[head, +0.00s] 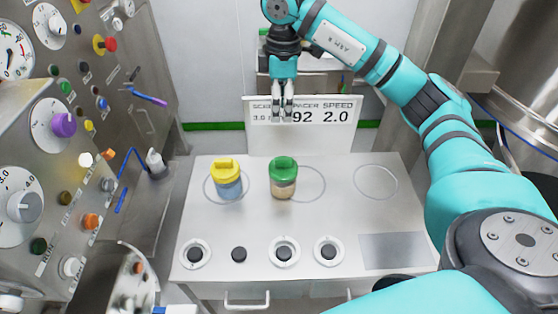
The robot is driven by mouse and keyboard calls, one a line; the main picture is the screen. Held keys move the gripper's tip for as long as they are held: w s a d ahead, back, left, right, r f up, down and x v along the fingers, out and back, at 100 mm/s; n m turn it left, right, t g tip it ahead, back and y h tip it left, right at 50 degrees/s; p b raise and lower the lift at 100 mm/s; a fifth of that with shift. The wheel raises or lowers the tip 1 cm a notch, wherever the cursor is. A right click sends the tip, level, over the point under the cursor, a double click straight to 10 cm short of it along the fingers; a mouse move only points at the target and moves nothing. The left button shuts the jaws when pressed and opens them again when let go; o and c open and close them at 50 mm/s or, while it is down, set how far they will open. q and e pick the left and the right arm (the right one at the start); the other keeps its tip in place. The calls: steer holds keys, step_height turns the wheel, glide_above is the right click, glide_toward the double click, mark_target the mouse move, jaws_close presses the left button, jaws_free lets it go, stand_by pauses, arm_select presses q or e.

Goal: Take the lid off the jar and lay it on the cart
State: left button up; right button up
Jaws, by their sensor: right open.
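Two lidded jars stand upright on the cart (330,215). One jar (229,188) has blue contents and a yellow lid (225,168), and stands in the left ring marking. The other jar (283,190) has tan contents and a green lid (283,167), and stands at the left edge of the middle ring. Both lids sit on their jars. My right gripper (283,116) points down, open and empty, in front of the sign and above and beyond the green-lidded jar, apart from it. My left gripper is out of view.
A sign (300,140) stands at the cart's back edge. Round knobs (284,252) line the front. The right ring (376,182) and the grey rectangle (392,250) are bare. A control panel (60,150) with knobs and dials fills the left.

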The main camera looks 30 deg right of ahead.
steer(key=p, duration=0.2)
glide_above(283, 158)
steer(key=f, duration=1.1)
steer(key=shift+s+a+f, duration=0.1)
steer(key=shift+s+f, duration=0.15)
steer(key=shift+s, duration=0.05)
steer(key=shift+w+f+p, duration=0.1)
steer(key=shift+f+p, duration=0.25)
steer(key=shift+f, duration=0.2)
step_height(283, 158, down, 4)
steer(key=shift+w+r+p, duration=0.1)
steer(key=shift+r+p, duration=0.05)
steer(key=shift+p, duration=0.6)
steer(key=shift+f, duration=0.35)
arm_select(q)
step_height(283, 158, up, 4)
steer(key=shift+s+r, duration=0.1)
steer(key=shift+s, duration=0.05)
arm_select(e)
steer(key=shift+c, duration=0.4)
jaws_close()
